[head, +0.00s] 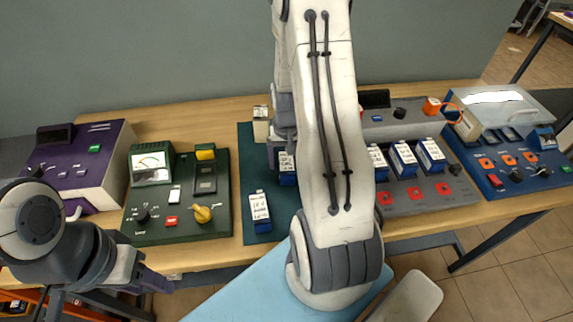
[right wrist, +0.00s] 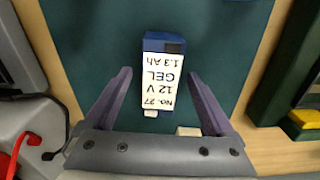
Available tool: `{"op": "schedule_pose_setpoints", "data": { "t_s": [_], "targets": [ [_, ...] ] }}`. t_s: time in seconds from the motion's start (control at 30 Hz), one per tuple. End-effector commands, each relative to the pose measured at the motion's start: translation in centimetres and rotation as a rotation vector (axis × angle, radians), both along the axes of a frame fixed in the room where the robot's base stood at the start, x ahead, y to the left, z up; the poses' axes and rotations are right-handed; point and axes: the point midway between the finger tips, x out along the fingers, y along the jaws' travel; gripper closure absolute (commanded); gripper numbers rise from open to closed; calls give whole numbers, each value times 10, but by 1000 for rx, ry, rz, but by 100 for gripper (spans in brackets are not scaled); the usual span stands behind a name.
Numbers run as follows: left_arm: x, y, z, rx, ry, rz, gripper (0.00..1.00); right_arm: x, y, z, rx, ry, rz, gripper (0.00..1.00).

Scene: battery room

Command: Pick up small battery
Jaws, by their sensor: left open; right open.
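In the right wrist view a small blue battery with a white label (right wrist: 160,75), reading "12 V GEL 1.3 Ah", is on a dark green mat (right wrist: 215,40). My right gripper (right wrist: 160,88) is open, with its purple fingers on either side of the battery, not closed on it. Another blue and white battery (head: 260,212) stands nearer on the mat (head: 245,160). My left gripper (head: 150,281) is open and empty at the table's front left.
Several batteries (head: 404,160) stand in a grey charger (head: 440,190) right of my arm. A green tester (head: 180,228) with a yellow knob is left of the mat. A purple device (head: 105,170) is far left, a blue one (head: 510,165) far right. Bare wood shows along the back.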

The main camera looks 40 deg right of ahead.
Motion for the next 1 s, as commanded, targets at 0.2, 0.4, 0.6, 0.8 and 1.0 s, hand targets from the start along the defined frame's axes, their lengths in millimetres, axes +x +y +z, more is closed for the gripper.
{"op": "schedule_pose_setpoints", "data": {
  "t_s": [0.2, 0.4, 0.6, 0.8, 1.0],
  "targets": [
    [0, 0, 0, 0, 0, 0, 50, 0, 0, -4, -1, -2, 0, 11],
    [0, 0, 0, 0, 0, 0, 50, 0, 0, -4, -1, -2, 0, 61],
    [0, 0, 0, 0, 0, 0, 50, 0, 0, -4, -1, -2, 0, 100],
    [0, 0, 0, 0, 0, 0, 50, 1, 0, -3, -2, -2, 0, 100],
    [0, 0, -1, 0, 0, 0, 50, 2, -1, 10, -4, -7, 0, 100]
  ]
}}
